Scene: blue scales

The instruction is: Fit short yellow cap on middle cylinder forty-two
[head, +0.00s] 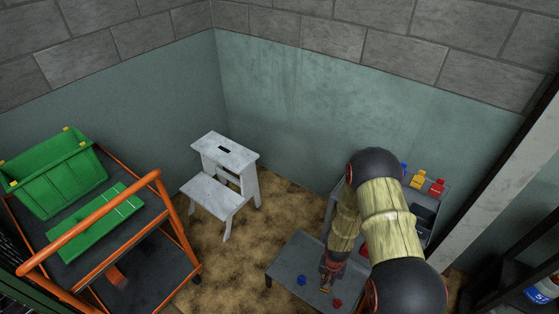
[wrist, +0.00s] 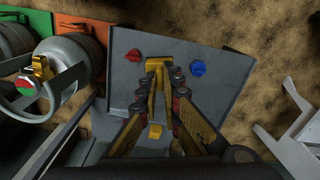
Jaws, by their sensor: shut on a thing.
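My gripper (wrist: 156,84) is shut on a yellow cap (wrist: 157,66), which shows between the fingertips over a small grey table (wrist: 222,107). Whether the cap touches the tabletop cannot be told. In the head view my gripper (head: 328,279) is low over the same table (head: 290,256), partly hidden by my arm. At the left of the wrist view stands a grey cylinder (wrist: 62,53) with a round collar, a yellow valve part (wrist: 41,68) and a red-and-green disc (wrist: 26,88). Part of another grey cylinder (wrist: 12,38) shows at the left edge. No number is readable on either.
A red piece (wrist: 133,55) and a blue piece (wrist: 198,68) lie on the table on either side of my gripper. A white step stool (head: 222,180) and an orange cart (head: 150,235) stand to the left. Bare floor lies between stool and table.

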